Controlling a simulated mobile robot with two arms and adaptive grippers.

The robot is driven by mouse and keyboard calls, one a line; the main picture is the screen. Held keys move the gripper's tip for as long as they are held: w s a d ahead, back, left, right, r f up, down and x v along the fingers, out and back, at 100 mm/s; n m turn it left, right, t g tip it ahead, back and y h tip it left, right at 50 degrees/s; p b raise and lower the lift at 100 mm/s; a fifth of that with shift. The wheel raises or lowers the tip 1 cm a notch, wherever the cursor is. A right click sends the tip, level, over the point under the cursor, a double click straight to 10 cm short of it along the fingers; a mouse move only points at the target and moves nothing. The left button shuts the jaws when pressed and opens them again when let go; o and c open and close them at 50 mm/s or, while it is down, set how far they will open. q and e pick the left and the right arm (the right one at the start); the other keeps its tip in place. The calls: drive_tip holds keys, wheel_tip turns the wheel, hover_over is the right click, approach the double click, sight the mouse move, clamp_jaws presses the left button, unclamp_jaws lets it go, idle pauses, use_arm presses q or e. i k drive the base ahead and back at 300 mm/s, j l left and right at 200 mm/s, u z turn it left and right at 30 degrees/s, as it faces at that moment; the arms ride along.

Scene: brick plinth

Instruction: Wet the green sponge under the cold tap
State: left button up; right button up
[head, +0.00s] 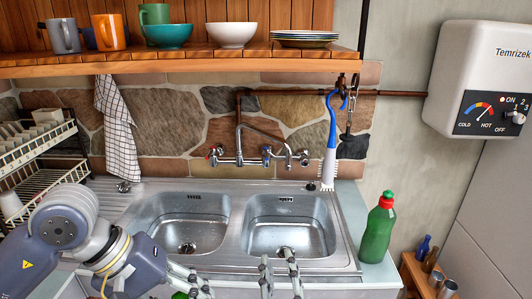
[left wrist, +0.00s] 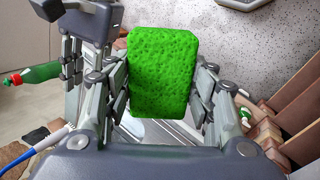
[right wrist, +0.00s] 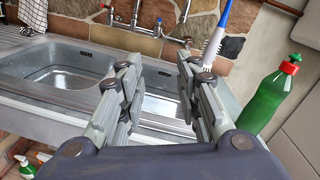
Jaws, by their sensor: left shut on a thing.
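The green sponge (left wrist: 162,72) is upright between the fingers of my left gripper (left wrist: 160,95), which is shut on it. In the head view my left gripper (head: 190,284) is at the bottom edge, in front of the sink, with only a bit of green showing. My right gripper (head: 280,268) is open and empty at the front of the right basin; it also shows in the right wrist view (right wrist: 158,72). The wall mixer tap (head: 240,160) has a red-marked handle on the left and a blue-marked cold handle (head: 267,151) on the right. No water stream is visible.
The left basin (head: 185,225) and right basin (head: 290,228) look empty. A green bottle (head: 377,230) stands right of the sink. A blue-handled brush (head: 330,140) hangs behind the right basin. A dish rack (head: 40,150) is at left, a shelf (head: 190,62) above.

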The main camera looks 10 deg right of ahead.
sight(265, 151)
drive_tip(key=i+l, duration=0.1)
drive_tip(key=i, duration=0.6)
drive_tip(key=i+l, duration=0.15)
drive_tip(key=i, duration=0.6)
